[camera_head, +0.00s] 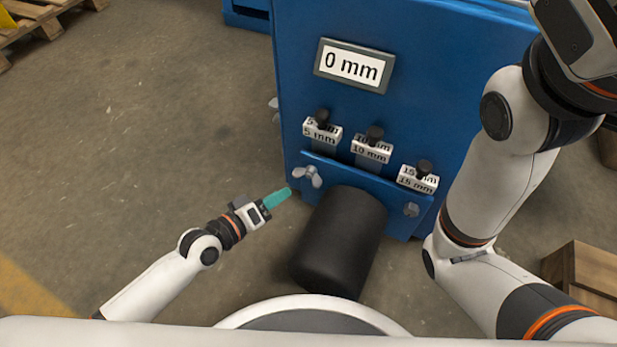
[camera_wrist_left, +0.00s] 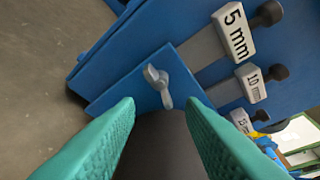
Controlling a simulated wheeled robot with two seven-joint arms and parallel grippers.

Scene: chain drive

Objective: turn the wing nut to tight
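The grey wing nut (camera_head: 308,176) sits at the left end of the blue lower plate (camera_head: 337,182) on the blue machine. It also shows in the left wrist view (camera_wrist_left: 158,84), beyond the fingertips, with its wings tilted. My left gripper (camera_head: 290,191), with teal fingers, is just left of and below the wing nut in the head view. In the left wrist view its fingers (camera_wrist_left: 158,108) are spread apart with nothing between them, and the wing nut shows across the gap. My right arm comes in at the right; its gripper fingers do not show.
A black cylinder (camera_head: 341,240) sticks out below the plate, close to my left gripper. Tabs labelled 5 mm (camera_head: 321,133), 10 mm (camera_head: 371,151) and 15 mm (camera_head: 417,182) sit above. A display (camera_head: 353,66) reads 0 mm. A wooden crate (camera_head: 585,272) stands at right.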

